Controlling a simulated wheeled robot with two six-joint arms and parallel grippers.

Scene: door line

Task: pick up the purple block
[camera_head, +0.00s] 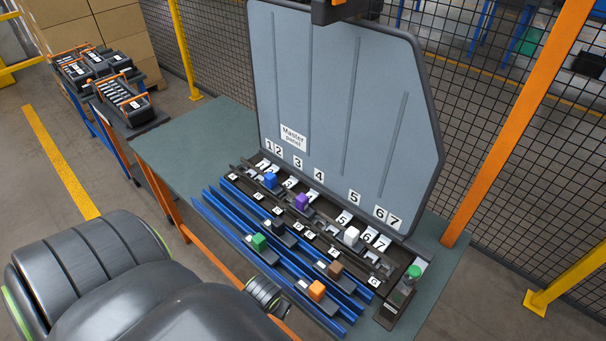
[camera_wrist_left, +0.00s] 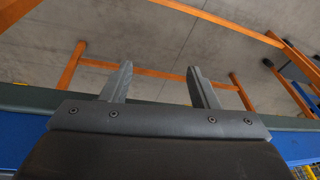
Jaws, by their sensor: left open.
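The purple block (camera_head: 302,202) sits upright in the dark slotted strip at the foot of the grey panel, right of the blue block (camera_head: 270,180) and left of the white block (camera_head: 351,235). My left gripper (camera_wrist_left: 159,78) is open and empty in the left wrist view, with floor and orange frame bars beyond its fingers. The purple block is not in that view. In the head view my left arm fills the lower left, short of the block; its fingers cannot be made out. My right gripper is not in view.
A tall grey panel (camera_head: 340,100) stands behind the strip. Blue rails (camera_head: 215,207) in front carry green (camera_head: 259,241), brown (camera_head: 335,268) and orange (camera_head: 316,290) blocks. A green button (camera_head: 414,271) is at right. The green tabletop (camera_head: 190,150) is clear at left.

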